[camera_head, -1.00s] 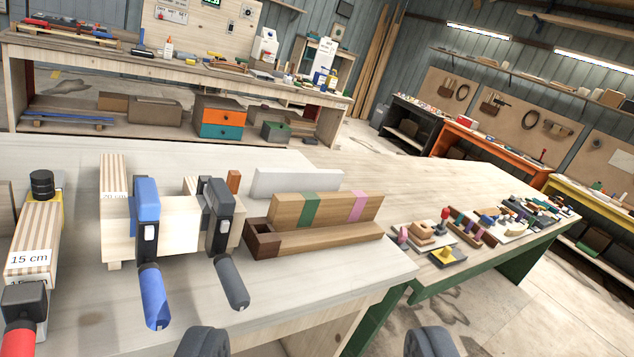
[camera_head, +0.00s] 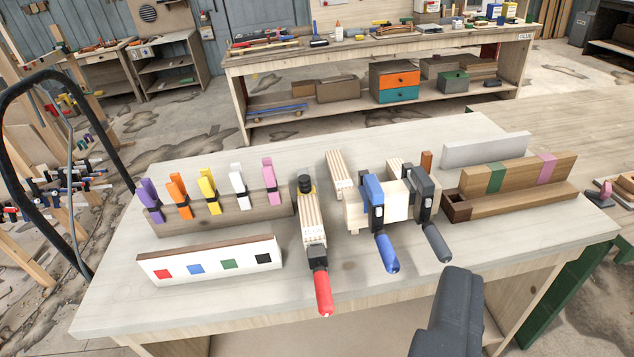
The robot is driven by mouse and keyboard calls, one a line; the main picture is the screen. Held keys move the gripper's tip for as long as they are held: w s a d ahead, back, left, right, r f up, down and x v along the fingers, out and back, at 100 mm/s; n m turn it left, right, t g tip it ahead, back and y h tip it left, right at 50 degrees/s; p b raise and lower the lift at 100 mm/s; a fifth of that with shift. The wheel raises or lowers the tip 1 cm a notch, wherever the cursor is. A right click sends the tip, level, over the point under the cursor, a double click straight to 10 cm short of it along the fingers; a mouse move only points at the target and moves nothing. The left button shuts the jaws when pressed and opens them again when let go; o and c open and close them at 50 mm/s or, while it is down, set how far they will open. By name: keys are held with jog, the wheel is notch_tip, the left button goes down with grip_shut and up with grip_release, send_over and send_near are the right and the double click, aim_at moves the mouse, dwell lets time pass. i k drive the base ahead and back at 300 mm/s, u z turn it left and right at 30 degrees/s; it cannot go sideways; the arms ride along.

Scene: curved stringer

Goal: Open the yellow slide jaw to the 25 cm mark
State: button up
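The bar clamp (camera_head: 312,232) has a striped pale wooden bar and a red handle (camera_head: 322,293) at its near end. It lies near the middle of the workbench, pointing away from me. A small yellow part under a black knob (camera_head: 305,183) sits at its far end, and I take this as the yellow slide jaw. The knob hides most of it. Marks on the bar are too small to read now. My gripper (camera_head: 447,318) shows as one dark grey shape at the lower right, apart from the clamp. A second finger cannot be made out.
A blue-handled clamp (camera_head: 386,250) and a grey-handled clamp (camera_head: 436,240) stand just right of the bar clamp. A rack (camera_head: 240,222) of coloured clamps and a white board (camera_head: 210,262) with coloured squares are to the left. A wooden block assembly (camera_head: 520,190) is at right.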

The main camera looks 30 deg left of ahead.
aim_at(306, 188)
jog(key=z, duration=0.05)
jog(key=k, duration=0.55)
jog(key=u, duration=0.8)
jog(key=i, duration=1.85)
jog(key=z, duration=0.75)
